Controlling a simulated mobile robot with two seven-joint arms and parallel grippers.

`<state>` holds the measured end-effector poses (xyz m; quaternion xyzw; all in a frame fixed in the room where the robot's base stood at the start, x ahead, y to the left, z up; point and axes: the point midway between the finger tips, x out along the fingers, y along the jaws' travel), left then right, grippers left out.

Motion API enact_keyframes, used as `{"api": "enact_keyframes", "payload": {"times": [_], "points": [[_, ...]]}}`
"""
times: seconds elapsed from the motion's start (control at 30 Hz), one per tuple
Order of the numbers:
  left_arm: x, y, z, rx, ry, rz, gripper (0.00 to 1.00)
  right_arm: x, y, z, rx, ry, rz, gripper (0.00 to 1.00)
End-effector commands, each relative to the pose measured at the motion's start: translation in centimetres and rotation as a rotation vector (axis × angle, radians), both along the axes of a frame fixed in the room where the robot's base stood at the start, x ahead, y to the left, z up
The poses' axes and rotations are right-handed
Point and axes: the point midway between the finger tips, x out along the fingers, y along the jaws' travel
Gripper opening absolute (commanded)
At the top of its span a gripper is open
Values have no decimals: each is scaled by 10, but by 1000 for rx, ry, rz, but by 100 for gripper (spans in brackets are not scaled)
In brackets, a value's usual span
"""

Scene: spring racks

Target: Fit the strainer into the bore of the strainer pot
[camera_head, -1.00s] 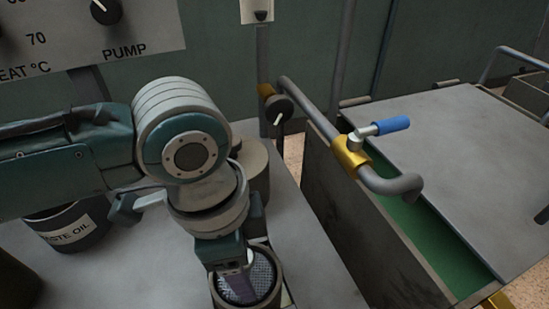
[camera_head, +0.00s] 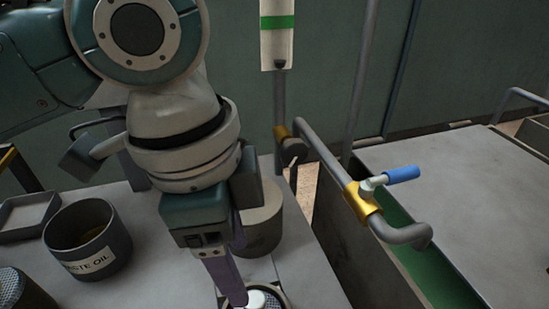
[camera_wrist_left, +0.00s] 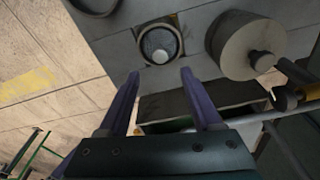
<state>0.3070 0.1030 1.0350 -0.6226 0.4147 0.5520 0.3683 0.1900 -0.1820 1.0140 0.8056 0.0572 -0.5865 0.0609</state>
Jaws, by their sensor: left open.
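The strainer pot (camera_head: 284,295) is a round grey pot at the bottom edge of the head view, partly cut off. It also shows whole in the left wrist view (camera_wrist_left: 140,40). The strainer (camera_head: 258,299) sits inside its bore, with a pale round knob on top, which also shows in the left wrist view (camera_wrist_left: 160,57). How deep it sits is hard to tell. My left gripper (camera_head: 238,286) is above the pot, pointing down, with its purple fingers apart and empty in the left wrist view (camera_wrist_left: 160,75). My right gripper is not in view.
A wide grey cylinder (camera_head: 262,230) stands close behind the pot. A waste oil pot (camera_head: 88,245), a shallow tray (camera_head: 28,216) and a mesh-topped container (camera_head: 20,291) are at the left. A pipe with a blue-handled valve (camera_head: 390,178) overhangs a trough at the right.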

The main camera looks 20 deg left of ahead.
Motion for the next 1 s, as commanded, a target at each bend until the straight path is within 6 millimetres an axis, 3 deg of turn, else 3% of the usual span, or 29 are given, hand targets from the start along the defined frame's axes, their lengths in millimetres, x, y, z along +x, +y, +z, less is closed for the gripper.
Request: {"api": "enact_keyframes", "payload": {"times": [0.17, 0.27, 0.4, 0.47, 0.57, 0.8, 1.0], "points": [[-3, -3, 2, -14, -3, 8, 66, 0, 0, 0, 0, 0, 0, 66], [-15, -17, -3, -69, -12, 40, 66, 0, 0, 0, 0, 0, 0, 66], [-37, -36, -8, -194, -50, 206, 66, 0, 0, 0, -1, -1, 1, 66], [-46, -34, -9, -237, -70, 320, 66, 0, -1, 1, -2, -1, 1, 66], [-61, -15, -12, -259, -99, 535, 66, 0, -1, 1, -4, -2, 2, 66], [-103, 59, -20, -148, -159, 926, 66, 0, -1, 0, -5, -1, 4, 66], [-117, 81, -20, -95, -179, 1008, 66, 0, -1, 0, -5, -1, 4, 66]]}}
